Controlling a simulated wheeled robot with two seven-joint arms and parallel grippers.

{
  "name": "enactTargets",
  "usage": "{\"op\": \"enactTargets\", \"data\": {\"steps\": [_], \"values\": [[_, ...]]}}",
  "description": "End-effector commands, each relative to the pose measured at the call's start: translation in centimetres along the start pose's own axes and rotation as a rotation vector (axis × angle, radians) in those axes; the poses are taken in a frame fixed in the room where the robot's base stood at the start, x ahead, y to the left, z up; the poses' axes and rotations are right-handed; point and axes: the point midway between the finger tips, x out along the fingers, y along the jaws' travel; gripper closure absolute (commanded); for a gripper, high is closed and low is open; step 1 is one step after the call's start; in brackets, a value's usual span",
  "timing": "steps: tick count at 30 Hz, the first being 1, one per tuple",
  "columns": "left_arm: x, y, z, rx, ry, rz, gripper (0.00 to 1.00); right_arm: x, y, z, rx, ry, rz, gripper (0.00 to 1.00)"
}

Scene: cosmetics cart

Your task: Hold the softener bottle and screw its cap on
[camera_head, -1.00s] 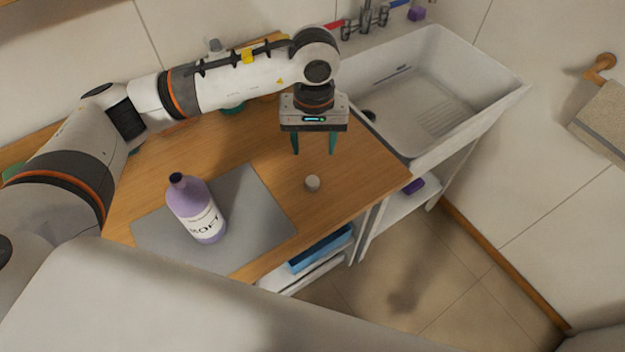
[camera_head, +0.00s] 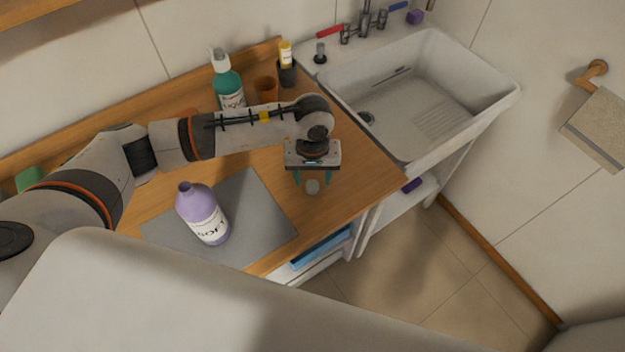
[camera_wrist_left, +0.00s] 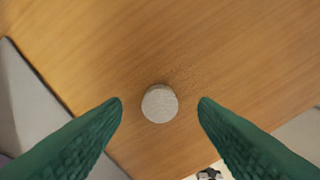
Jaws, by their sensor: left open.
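The softener bottle (camera_head: 202,213) is purple with a white label and stands upright, without a cap, on a grey mat. Its small pale round cap (camera_head: 313,187) lies on the wooden counter to the right of the mat. My left gripper (camera_head: 312,181) is open and points down over the cap. In the left wrist view, the cap (camera_wrist_left: 160,103) is between the two green fingers, apart from both. My right gripper is not in view.
The grey mat (camera_head: 262,219) lies on the wooden counter (camera_head: 362,176). A green bottle (camera_head: 226,82), an orange cup (camera_head: 266,88) and a dark holder with a yellow-topped item (camera_head: 286,68) stand behind my arm. A white sink (camera_head: 440,95) is at the right.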

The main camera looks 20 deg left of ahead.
Motion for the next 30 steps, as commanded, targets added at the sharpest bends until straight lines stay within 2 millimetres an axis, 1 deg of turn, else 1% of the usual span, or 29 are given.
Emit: {"op": "enactTargets", "data": {"steps": [1,3,6,16,23,24,25,30], "values": [[0.5,0.0,-0.1,-0.003,0.005,0.001,0.46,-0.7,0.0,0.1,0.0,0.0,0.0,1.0],[1.3,0.0,0.0,-0.002,0.002,0.0,0.46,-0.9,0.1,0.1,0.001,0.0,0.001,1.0],[1.9,0.0,0.0,-0.001,0.001,0.0,0.46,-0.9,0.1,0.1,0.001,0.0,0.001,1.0],[2.1,0.0,0.1,-0.001,-0.001,-0.001,0.46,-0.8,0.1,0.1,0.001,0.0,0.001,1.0],[2.0,0.0,0.1,-0.001,-0.001,-0.001,0.84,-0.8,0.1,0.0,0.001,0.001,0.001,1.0],[2.0,0.0,0.1,-0.001,-0.001,-0.001,0.9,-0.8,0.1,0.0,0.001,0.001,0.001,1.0],[2.0,0.0,0.1,-0.001,-0.001,-0.001,0.93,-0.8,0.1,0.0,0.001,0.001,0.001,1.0],[2.0,0.0,0.1,-0.001,-0.001,-0.001,0.94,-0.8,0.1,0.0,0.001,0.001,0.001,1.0]]}}
